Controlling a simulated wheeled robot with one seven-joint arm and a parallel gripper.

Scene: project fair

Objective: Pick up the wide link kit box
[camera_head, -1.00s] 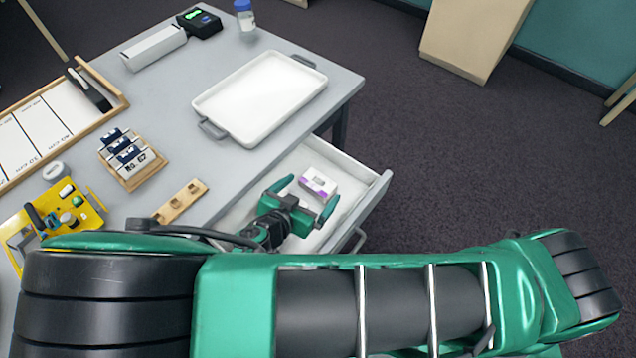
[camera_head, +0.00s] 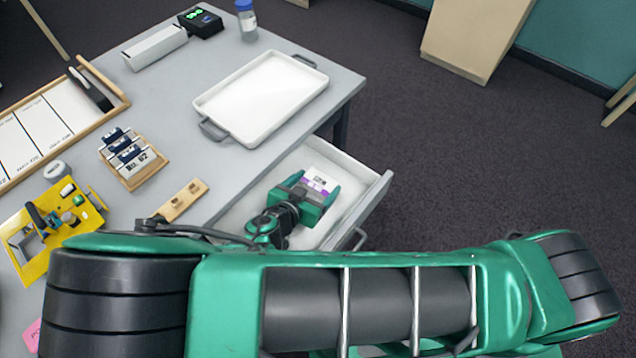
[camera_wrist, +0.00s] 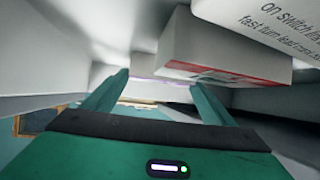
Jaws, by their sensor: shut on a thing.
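The box I take to be the wide link kit box (camera_head: 319,181) is white with a purple band. It is in the open drawer (camera_head: 345,163) below the tabletop, and its lettering is too small to read. My gripper (camera_head: 305,193) is shut on it, with one green finger on each side. In the wrist view my gripper (camera_wrist: 160,84) shows both fingers, with a thin purple-edged strip of the box (camera_wrist: 155,78) between them. My gripper hides the box's near part. I cannot tell whether the box touches the drawer floor.
In the wrist view, a box with a red-edged label (camera_wrist: 225,62) and a white lettered surface (camera_wrist: 275,25) are close above the right finger. Drawer walls surround my gripper.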

